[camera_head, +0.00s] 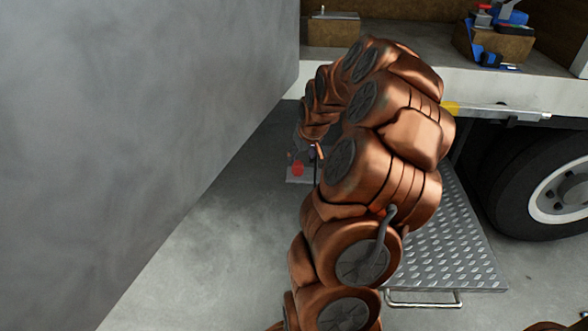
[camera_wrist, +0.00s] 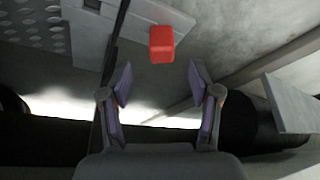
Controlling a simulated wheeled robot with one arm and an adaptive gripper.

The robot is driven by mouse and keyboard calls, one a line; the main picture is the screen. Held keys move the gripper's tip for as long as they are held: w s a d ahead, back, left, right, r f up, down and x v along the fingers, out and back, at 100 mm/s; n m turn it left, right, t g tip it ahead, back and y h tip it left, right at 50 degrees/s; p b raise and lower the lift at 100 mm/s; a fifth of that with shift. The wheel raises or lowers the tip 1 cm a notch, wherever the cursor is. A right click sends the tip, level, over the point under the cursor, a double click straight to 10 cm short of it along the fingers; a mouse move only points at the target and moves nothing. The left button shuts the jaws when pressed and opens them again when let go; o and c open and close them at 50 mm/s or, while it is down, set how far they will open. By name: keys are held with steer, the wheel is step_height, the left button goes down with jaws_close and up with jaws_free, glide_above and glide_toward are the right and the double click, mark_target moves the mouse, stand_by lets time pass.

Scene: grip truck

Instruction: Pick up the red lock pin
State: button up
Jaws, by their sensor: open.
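The red lock pin shows in the head view (camera_head: 297,169) as a small red piece on a light grey plate near the floor, just below the far end of my arm. In the wrist view the red lock pin (camera_wrist: 162,43) is a red block beyond the fingertips, roughly in line with the gap between them. My gripper (camera_wrist: 160,75) is open, with its two fingers apart and nothing between them. In the head view my gripper (camera_head: 303,152) is small and partly hidden by my arm. The lower part of the pin cannot be made out.
A large grey panel (camera_head: 150,130) fills the left. The truck bed (camera_head: 425,55) with wooden boxes is behind my arm. A chequered metal step (camera_head: 445,245) and a truck wheel (camera_head: 550,190) stand at right. Grey floor (camera_head: 215,235) lies open left of my arm.

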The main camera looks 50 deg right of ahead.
mark_target(298, 163)
steer(key=shift+w+a+f, duration=0.1)
steer(key=shift+w+f, duration=0.25)
steer(key=shift+f, duration=0.25)
steer(key=b+x, duration=0.1)
steer(key=x, duration=0.3)
steer(key=shift+w+f+b, duration=0.2)
steer(key=shift+f+b, duration=0.15)
steer(key=shift+c, duration=0.2)
jaws_close()
